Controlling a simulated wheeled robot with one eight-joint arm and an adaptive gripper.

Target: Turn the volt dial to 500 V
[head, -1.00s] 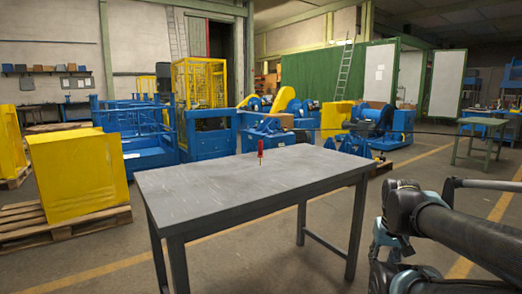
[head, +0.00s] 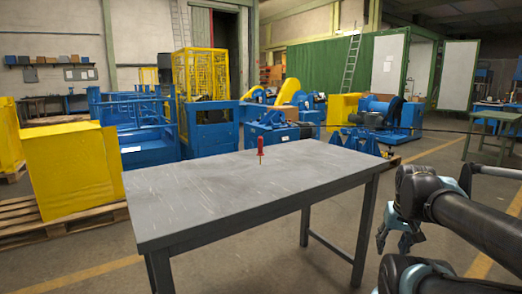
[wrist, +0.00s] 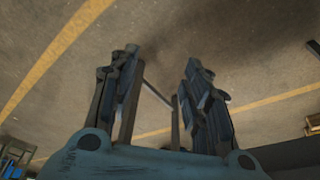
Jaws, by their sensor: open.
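I cannot make out a volt dial or its meter in either view. A small upright red-handled tool (head: 260,146), like a screwdriver with a thin shaft, stands at the far side of the grey table (head: 215,195). My gripper (head: 393,248) hangs open and empty to the right of the table in the head view, apart from it. In the wrist view my gripper (wrist: 159,66) shows both fingers spread, with only floor and thin dark bars, perhaps table legs, beyond them.
A yellow box (head: 75,170) on a wooden pallet (head: 60,228) stands left of the table. Blue and yellow machines (head: 208,118) stand behind it. A green workbench (head: 490,120) is at the far right. Most of the tabletop is bare.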

